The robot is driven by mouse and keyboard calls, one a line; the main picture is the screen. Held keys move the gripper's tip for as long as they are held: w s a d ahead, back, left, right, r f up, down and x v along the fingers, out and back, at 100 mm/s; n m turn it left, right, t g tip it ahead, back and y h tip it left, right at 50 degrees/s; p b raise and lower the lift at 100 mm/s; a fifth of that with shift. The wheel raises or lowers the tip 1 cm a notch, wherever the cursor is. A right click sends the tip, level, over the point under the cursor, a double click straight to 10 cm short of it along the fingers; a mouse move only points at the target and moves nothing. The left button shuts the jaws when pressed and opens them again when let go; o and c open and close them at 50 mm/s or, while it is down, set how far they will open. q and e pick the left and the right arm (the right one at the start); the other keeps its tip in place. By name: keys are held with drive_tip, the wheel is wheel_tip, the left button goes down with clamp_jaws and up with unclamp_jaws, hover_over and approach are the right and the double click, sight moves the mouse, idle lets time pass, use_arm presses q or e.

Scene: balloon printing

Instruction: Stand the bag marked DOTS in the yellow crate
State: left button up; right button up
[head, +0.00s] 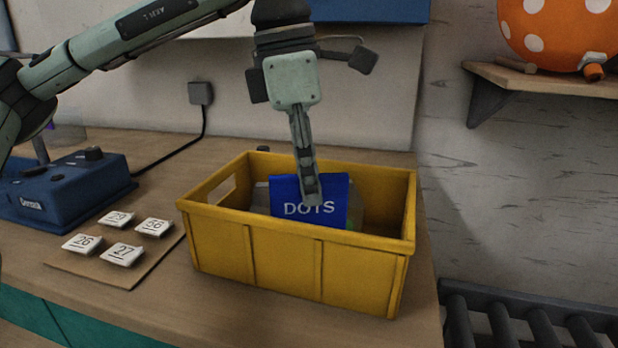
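The blue bag marked DOTS (336,211) is upright inside the yellow crate (285,257), its printed face toward me. The crate's front wall hides its lower part, so I cannot see whether it touches the crate floor. My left gripper (311,190) points down into the crate, with one finger in front of the bag's upper middle. The other finger is hidden behind the bag, and the gripper appears shut on the bag's top edge. My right gripper is not in view.
Something grey and a bit of green show beside the bag inside the crate. White number tags (122,254) lie on a board left of the crate. A blue device (62,191) stands at far left. A roller conveyor (530,312) and a shelf (545,83) with an orange dotted balloon (560,30) are right.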

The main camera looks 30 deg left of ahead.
use_arm(q)
drive_tip(key=shift+o, duration=1.2)
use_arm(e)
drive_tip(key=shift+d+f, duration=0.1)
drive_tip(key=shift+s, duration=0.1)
use_arm(q)
drive_tip(key=shift+r, duration=0.65)
drive_tip(key=r, duration=0.6)
drive_tip(key=a+r, duration=0.1)
drive_tip(key=r, duration=0.2)
drive_tip(key=shift+s, duration=0.4)
drive_tip(key=shift+s+a+r+p, duration=0.1)
drive_tip(key=shift+r+p, duration=0.1)
drive_tip(key=shift+r, duration=0.3)
drive_tip(key=shift+s+a+r+p, duration=0.1)
drive_tip(key=shift+r+p, duration=0.1)
drive_tip(key=shift+r, duration=0.3)
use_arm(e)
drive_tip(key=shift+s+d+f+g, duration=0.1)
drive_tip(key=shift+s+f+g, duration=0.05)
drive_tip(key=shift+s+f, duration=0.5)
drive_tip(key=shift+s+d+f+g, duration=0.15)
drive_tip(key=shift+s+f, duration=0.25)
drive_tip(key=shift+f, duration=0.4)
